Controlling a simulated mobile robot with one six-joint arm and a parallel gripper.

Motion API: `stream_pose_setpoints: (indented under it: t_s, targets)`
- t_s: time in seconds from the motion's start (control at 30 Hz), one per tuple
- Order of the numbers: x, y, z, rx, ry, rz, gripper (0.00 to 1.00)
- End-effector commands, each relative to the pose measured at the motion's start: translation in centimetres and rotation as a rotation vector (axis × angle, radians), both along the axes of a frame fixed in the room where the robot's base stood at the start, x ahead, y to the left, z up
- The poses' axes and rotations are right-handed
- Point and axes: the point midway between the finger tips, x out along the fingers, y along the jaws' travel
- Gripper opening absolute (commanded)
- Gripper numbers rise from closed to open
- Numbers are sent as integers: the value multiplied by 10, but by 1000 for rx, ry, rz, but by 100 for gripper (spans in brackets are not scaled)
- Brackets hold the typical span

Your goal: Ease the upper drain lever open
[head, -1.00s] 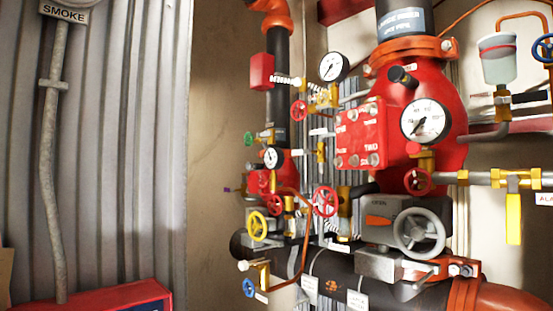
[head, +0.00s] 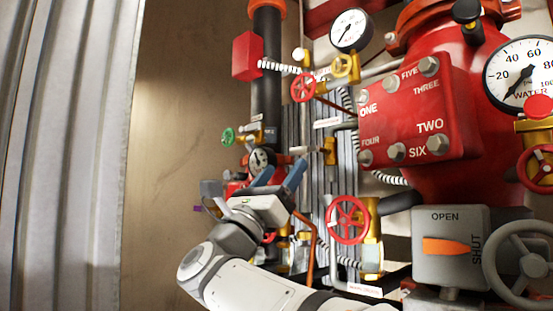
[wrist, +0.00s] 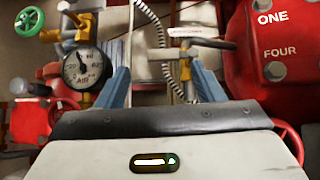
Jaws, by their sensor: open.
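A small brass valve (head: 329,150) with a short grey lever (head: 303,149) stands below a white tag, left of the red valve body. I take it for the upper drain lever, but the tag is too small to read. My gripper (head: 285,165) is open and empty, its two blue fingers pointing up just below and left of this lever. In the wrist view, my gripper (wrist: 160,72) has the brass valve (wrist: 180,69) beyond its fingers, nearer the right one. I see no contact; the depth gap is unclear.
A small gauge (head: 262,160) and green handwheel (head: 228,136) are left of the fingers. A red handwheel (head: 347,219) is close on the right. The red cover plate (head: 410,115) juts out at right. Open room lies left, before the bare wall (head: 180,130).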

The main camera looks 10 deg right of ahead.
Motion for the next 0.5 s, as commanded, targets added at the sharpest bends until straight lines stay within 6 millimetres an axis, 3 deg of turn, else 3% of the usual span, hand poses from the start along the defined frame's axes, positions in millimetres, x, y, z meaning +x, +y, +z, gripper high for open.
stream_pose_setpoints:
  t_s: [0.13, 0.5]
  targets:
    - [0, -5, 11, 30, -34, 5, 62]
    - [23, -36, 51, 25, -30, 6, 62]
